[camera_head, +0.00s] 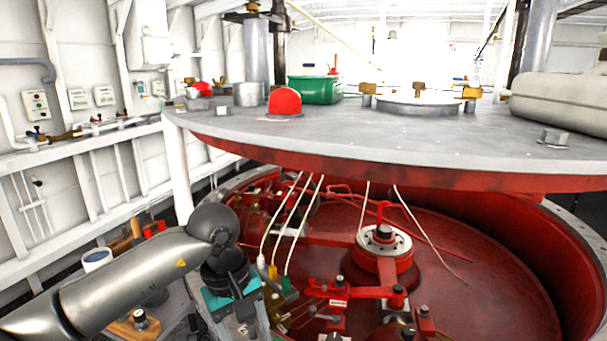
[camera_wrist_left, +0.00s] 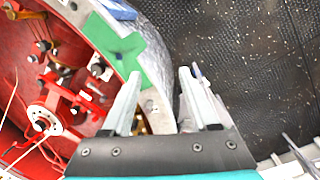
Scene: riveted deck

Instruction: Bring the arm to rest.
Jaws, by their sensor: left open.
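My left arm (camera_head: 140,279) comes in from the left in the head view and bends down at a dark wrist joint. My left gripper (camera_head: 243,318), below a teal band, points down beside the red round well (camera_head: 470,285). In the left wrist view my left gripper (camera_wrist_left: 159,88) has its two fingers apart, with nothing held between them. Past the fingers lie the pale curved rim (camera_wrist_left: 155,95) of the well and dark flooring. My right arm and right gripper are in neither view.
A large grey round top (camera_head: 380,128) overhangs the well and carries a red dome (camera_head: 285,101) and a green box (camera_head: 315,89). Pale cords hang beneath it. A white mug (camera_head: 97,260) stands near my arm. Dark speckled floor (camera_wrist_left: 250,60) is open beyond the rim.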

